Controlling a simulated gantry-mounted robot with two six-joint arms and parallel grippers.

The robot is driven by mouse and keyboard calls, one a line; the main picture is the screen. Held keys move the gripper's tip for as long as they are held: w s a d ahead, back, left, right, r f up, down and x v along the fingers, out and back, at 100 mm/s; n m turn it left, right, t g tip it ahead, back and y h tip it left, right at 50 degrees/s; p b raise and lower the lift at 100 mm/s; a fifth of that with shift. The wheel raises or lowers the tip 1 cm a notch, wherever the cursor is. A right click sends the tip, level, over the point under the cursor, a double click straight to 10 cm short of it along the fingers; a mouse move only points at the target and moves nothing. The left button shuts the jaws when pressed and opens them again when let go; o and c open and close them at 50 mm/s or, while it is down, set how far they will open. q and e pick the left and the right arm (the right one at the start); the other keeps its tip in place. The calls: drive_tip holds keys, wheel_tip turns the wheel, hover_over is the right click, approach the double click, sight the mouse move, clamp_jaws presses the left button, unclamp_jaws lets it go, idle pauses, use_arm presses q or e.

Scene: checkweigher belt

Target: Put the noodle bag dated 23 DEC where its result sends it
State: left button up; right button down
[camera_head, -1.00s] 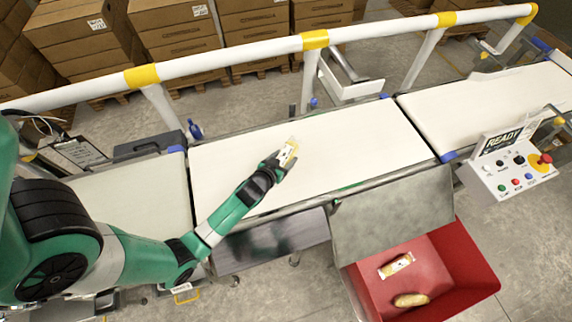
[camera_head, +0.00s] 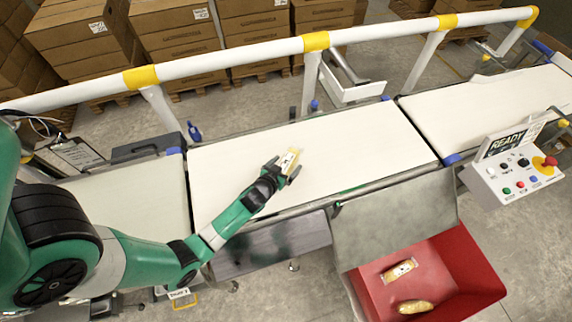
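A noodle bag (camera_head: 289,161), pale and yellowish with a white label, is over the middle conveyor belt (camera_head: 350,145), near its left half. My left gripper (camera_head: 285,168) is at the bag, its dark fingers spread on either side with the bag between them. The fingers appear open, with a gap beside the bag. Whether the bag rests fully on the belt is hard to tell, and its date is too small to read. My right gripper is out of view. Two other packs, a labelled one (camera_head: 401,270) and a yellowish one (camera_head: 414,307), lie in the red bin (camera_head: 470,265).
A sloping metal chute (camera_head: 395,220) leads from the belt to the red bin. A control box (camera_head: 513,170) with a READY display stands at the right. A white rail (camera_head: 230,58) runs behind the belts. Another belt (camera_head: 490,105) continues right; the middle belt's right half is clear.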

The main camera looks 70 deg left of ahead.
use_arm(q)
drive_tip(key=shift+r, duration=0.25)
drive_tip(key=shift+s+d+r+p, duration=0.15)
drive_tip(key=shift+s+d+p, duration=0.1)
drive_tip(key=shift+p, duration=0.1)
drive_tip(key=p+v, duration=0.1)
drive_tip(key=v, duration=1)
drive_tip(key=shift+s+d+p, duration=0.15)
drive_tip(key=shift+p, duration=0.2)
